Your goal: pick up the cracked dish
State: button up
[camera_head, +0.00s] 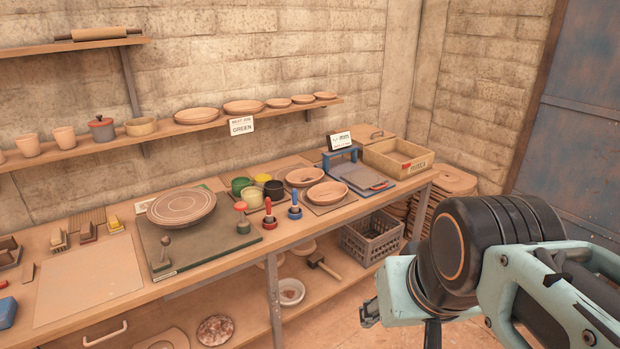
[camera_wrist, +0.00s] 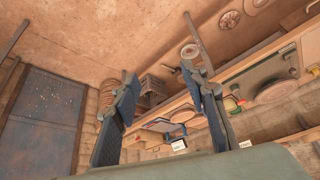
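Two shallow clay dishes sit on boards on the bench, right of the paint pots in the head view. The back dish (camera_head: 304,177) has a dark mark inside that may be a crack. The front dish (camera_head: 327,193) looks plain, though it is too small to be sure. The wrist view, which is turned over, shows small dishes (camera_wrist: 182,116) on the bench beyond the fingers. My gripper (camera_wrist: 158,76) is open and empty, its two dark fingers wide apart. My arm is at the right of the head view, in front of the bench and away from the dishes.
A blue-framed press (camera_head: 345,161) and an open wooden box (camera_head: 398,158) stand right of the dishes. Red and blue tools (camera_head: 294,208) stand at the front edge. A shelf (camera_head: 200,127) with pottery hangs above. A grey crate (camera_head: 372,236) is underneath.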

aim_at(328, 192)
jog(key=i+l+u, duration=0.1)
jog(key=i, duration=0.35)
jog(key=i+l, duration=0.2)
jog(key=i, duration=0.2)
jog(key=i+l+u, duration=0.15)
jog(key=i, duration=0.3)
jog(key=i+l+u, duration=0.1)
jog(key=i+l, duration=0.15)
jog(key=i, duration=0.15)
jog(key=i+l+u, duration=0.35)
jog(key=i+l, duration=0.25)
jog(key=z, duration=0.2)
jog(key=j, duration=0.1)
